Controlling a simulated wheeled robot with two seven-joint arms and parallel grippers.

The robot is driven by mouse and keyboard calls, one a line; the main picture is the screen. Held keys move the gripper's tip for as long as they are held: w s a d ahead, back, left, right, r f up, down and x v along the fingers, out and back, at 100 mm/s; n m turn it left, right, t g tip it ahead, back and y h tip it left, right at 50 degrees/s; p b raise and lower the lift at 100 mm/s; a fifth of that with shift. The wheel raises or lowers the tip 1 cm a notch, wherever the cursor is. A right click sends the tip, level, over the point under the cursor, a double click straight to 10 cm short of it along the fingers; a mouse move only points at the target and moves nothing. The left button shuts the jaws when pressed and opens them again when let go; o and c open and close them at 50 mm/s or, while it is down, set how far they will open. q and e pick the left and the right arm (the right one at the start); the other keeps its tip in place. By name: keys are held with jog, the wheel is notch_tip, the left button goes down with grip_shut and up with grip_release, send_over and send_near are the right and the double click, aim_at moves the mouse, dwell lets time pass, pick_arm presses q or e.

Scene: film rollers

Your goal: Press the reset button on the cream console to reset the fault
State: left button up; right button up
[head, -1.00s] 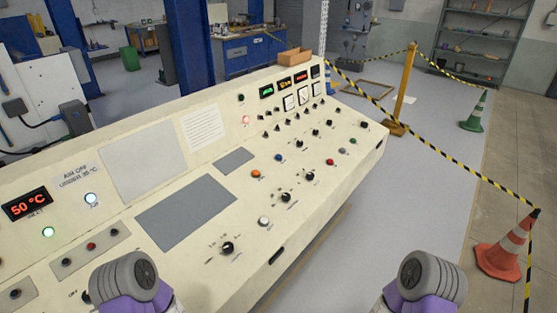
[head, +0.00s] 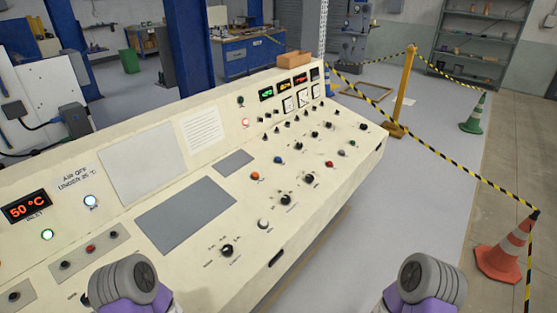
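The cream console (head: 330,190) runs diagonally from the lower left to the upper centre. Its sloped panel carries an orange button (head: 255,176), a blue one (head: 278,160), a red one (head: 328,164), a white one (head: 263,223) and several black knobs. A small red button (head: 91,248) sits on a grey plate at the lower left. A red lamp (head: 245,123) glows, as do a green lamp (head: 47,235) and a pale blue one (head: 91,201). The display (head: 27,206) reads 50 °C. Labels are too small to tell which button is reset. Neither gripper shows, only my arm links at the bottom.
A wooden box (head: 294,58) stands on the console's far end. Right of the console, striped tape hangs from a yellow post (head: 403,90) to an orange cone (head: 504,250). A green cone (head: 474,115) stands farther back. Grey floor between console and tape is clear.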

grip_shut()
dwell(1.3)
